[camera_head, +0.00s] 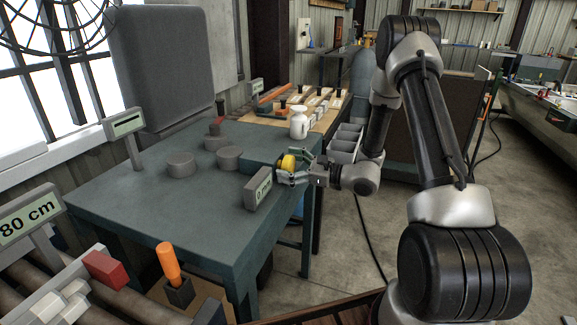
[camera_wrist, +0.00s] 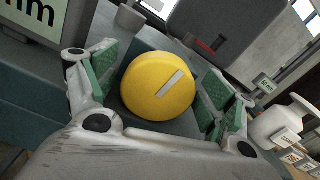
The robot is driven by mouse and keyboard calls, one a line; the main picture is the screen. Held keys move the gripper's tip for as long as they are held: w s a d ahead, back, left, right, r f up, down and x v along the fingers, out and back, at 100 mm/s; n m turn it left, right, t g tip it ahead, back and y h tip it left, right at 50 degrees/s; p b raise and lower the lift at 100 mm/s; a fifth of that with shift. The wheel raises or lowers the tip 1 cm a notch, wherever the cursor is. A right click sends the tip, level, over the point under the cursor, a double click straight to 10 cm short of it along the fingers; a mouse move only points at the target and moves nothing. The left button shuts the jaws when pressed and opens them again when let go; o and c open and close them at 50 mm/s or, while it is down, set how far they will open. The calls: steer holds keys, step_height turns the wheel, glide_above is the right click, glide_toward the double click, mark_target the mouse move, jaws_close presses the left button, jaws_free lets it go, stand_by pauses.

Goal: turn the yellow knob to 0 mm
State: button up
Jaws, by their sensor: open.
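The yellow knob (camera_wrist: 150,98) is a round disc with a pale bar marker on its face. It sits between the two green-padded fingers of my gripper (camera_wrist: 160,95) in the wrist view, with a gap to at least the right finger. In the head view the knob (camera_head: 287,162) is at the right edge of the dark green table, partly hidden by my gripper (camera_head: 292,178). My gripper is open around it. A display with "mm" text (camera_wrist: 35,22) shows at the upper left in the wrist view. In the head view that display (camera_head: 258,188) stands beside the knob, its number hard to read.
The green table (camera_head: 130,210) carries several grey round blocks (camera_head: 181,164). A white bottle (camera_head: 299,122) stands behind the knob. Grey bins (camera_head: 345,143) are to the right. An orange-handled lever (camera_head: 168,262) and an "80 cm" sign (camera_head: 30,218) are at the front left.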

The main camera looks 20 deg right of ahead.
steer(key=v, duration=1.2)
